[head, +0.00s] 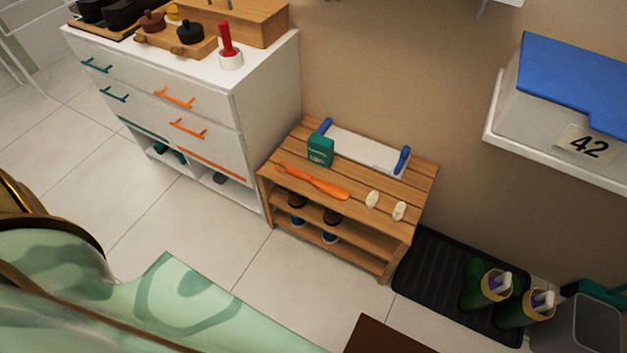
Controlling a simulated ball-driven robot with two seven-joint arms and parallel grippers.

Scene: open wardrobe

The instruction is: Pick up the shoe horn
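The shoe horn looks to be the long orange piece (312,181) lying flat on the front part of the slatted wooden shoe rack's top (419,184). Its narrow end points left and its wider end points right. A green box (320,151) stands close behind it. Two small cream-coloured pieces (372,199) lie to its right on the same top. Nothing covers the shoe horn. Neither of my grippers shows in the head view.
A white tray with blue handles (365,149) sits at the rack's back. A white drawer cabinet (270,100) stands left. A black mat (432,290) with green boots (489,288) lies right. A white shelf (500,150) juts out above. Tiled floor in front is partly clear.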

